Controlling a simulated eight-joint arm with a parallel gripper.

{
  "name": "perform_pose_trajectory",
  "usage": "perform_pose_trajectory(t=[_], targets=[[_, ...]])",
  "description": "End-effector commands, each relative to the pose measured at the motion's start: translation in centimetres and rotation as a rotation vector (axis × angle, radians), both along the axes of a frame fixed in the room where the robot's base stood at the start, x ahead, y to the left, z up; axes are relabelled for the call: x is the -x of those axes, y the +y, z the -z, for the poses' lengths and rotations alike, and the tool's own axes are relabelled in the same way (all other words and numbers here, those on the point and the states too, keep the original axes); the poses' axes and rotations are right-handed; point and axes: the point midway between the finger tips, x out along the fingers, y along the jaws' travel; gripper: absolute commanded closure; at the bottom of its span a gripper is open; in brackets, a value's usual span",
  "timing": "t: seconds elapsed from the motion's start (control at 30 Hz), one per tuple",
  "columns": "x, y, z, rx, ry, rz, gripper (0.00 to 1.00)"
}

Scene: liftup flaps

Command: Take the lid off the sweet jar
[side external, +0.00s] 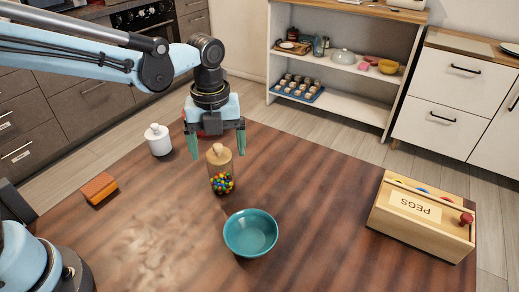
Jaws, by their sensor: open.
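The sweet jar (221,183) stands upright on the wooden table, clear-sided with many coloured sweets in its lower part. Its lid (218,153) is light wood with a round knob on top and sits on the jar. My gripper (217,152) points down with its two green fingers spread wide. In this view the fingertips show on either side of the lid, near its height. I see no contact between the fingers and the lid, and the gripper is empty. How far the gripper is from the lid in depth cannot be told from this one view.
A teal bowl (251,233) stands in front of the jar. An orange-brown block (99,188) lies left. A wooden PEGS box (422,217) is at right. The table between bowl and box is clear.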

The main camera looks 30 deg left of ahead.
Motion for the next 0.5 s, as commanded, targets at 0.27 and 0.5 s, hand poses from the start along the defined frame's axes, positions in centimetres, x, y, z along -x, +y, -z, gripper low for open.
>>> perform_pose_trajectory(t=[0.27,0.5], targets=[[-0.01,0.01,0.14,0.0,0.0,0.0,0.15],[0.0,0.0,0.12,0.0,0.0,0.0,0.52]])
